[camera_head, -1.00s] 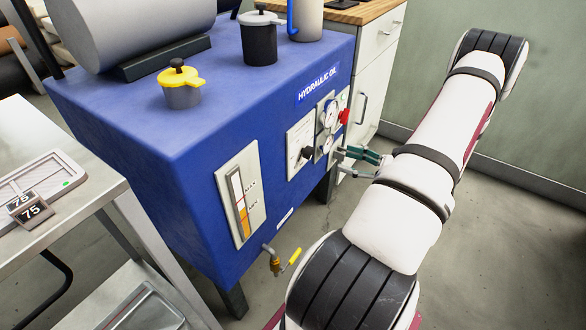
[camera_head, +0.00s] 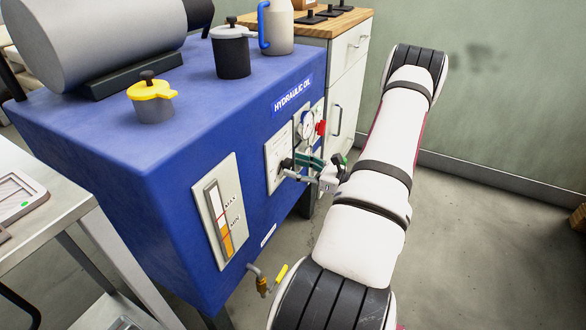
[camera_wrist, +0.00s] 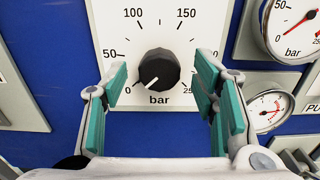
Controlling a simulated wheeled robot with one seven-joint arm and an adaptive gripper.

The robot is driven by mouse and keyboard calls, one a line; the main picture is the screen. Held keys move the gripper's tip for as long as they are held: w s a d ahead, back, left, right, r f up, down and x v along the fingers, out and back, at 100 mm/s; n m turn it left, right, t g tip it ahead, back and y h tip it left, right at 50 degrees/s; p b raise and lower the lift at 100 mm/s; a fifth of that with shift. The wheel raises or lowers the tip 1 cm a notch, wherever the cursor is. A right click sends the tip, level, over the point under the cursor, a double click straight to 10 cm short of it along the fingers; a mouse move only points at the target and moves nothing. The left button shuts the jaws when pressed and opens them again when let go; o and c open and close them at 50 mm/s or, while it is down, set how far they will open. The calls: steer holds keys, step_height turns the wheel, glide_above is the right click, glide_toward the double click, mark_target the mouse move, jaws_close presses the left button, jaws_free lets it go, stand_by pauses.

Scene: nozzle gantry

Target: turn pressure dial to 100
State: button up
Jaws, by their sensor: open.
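The pressure dial is a black round knob (camera_wrist: 157,70) on a white plate (camera_wrist: 190,20) marked in bar, with 0, 50, 100 and 150 readable. Its white pointer line points lower left, near the 0 mark. My gripper (camera_wrist: 163,90) is open, with its teal-padded fingers on the left and right of the knob, apart from it in the picture. Whether the tips reach the knob's depth is not clear. In the head view, my gripper (camera_head: 306,167) is in front of the blue tank's panel and partly covers the dial plate (camera_head: 279,160).
Two gauges (camera_wrist: 293,25) (camera_wrist: 268,110) sit right of the dial plate, close to my right finger. A red knob (camera_head: 321,128) is on the panel. A yellow-handled valve (camera_head: 279,275) juts from the blue tank (camera_head: 150,210).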

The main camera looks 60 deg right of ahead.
steer(key=shift+w+a, duration=0.1)
steer(key=shift+w, duration=0.7)
steer(key=shift+c, duration=0.6)
steer(key=c, duration=1)
steer(key=shift+m, duration=0.3)
